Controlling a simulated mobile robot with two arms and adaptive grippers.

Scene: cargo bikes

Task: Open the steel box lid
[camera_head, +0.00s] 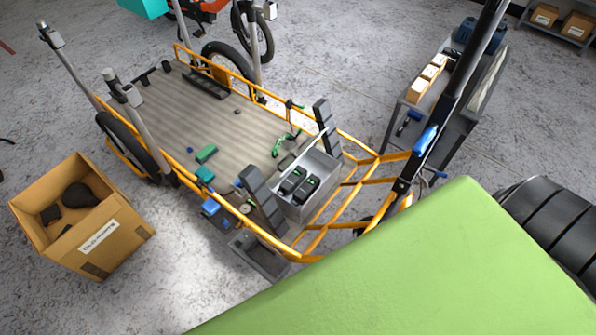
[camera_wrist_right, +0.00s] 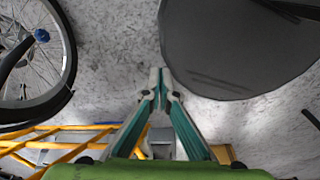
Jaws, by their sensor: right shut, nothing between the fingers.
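The steel box (camera_head: 322,170) sits at the near right end of the cargo bike's bed in the head view. Its top is open, and black packs (camera_head: 299,184) with green marks show inside. A thin pale strip (camera_head: 300,150) runs along its far left edge; I cannot tell whether this is the lid seen edge-on. In the right wrist view my right gripper (camera_wrist_right: 160,78) has its teal fingers together at the tips, with nothing between them. It is not seen in the head view, so its distance from the box is unclear. My left gripper is in neither view.
The yellow bike frame (camera_head: 365,183) and two dark upright blocks (camera_head: 325,114) (camera_head: 262,199) flank the box. A cardboard box (camera_head: 118,241) stands on the floor at left. A grey cart (camera_head: 408,117) stands at right. A large dark grey shape (camera_wrist_right: 235,45) lies beyond the fingertips.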

